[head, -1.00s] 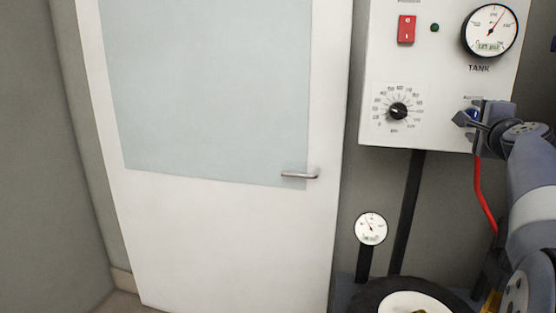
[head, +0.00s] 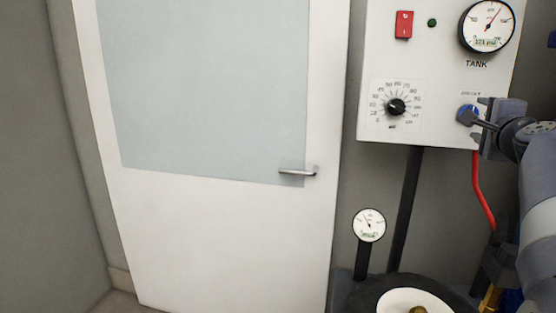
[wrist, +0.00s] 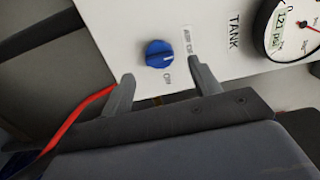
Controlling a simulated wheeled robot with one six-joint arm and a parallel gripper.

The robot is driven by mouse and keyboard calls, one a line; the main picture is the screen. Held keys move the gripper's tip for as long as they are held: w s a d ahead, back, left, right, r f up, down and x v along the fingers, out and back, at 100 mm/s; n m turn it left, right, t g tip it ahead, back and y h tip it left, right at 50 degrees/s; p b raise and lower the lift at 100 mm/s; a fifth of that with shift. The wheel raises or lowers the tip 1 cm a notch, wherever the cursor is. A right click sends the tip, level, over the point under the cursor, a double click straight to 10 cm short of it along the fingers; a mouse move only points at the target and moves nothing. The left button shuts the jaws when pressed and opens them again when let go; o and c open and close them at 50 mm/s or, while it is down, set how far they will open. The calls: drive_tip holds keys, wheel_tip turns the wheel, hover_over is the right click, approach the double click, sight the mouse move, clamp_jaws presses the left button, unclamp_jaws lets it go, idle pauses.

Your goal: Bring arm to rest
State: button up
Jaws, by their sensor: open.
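My gripper (head: 483,122) is at the right of the head view, in front of the lower right corner of the white control panel (head: 432,122). In the wrist view my gripper (wrist: 160,83) has its two fingers spread apart with nothing between them. The blue knob (wrist: 159,54) on the panel lies just beyond the fingertips, apart from them. It also shows in the head view (head: 466,114), partly covered by my gripper. My arm runs down along the right edge of the head view.
The panel carries a red switch (head: 403,24), a black dial (head: 396,107) and a tank gauge (head: 487,25). A red hose (head: 481,190) hangs below it. A small gauge (head: 369,225) stands above a black round tyre-like thing (head: 365,296). A white door (head: 230,235) fills the left.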

drive_tip(key=shift+w+d+m+p, duration=0.2)
drive_tip(key=shift+w+m+p, duration=0.6)
drive_tip(key=shift+m+p, duration=2.05)
drive_tip(key=shift+w+d+m+p, duration=0.2)
drive_tip(key=shift+w+m+p, duration=0.55)
drive_tip(key=shift+m+p, duration=2.05)
drive_tip(key=shift+w+d+m+p, duration=0.2)
drive_tip(key=shift+w+m+p, duration=0.6)
drive_tip(key=shift+m+p, duration=2.05)
drive_tip(key=shift+m+b, duration=0.4)
drive_tip(key=shift+b, duration=0.05)
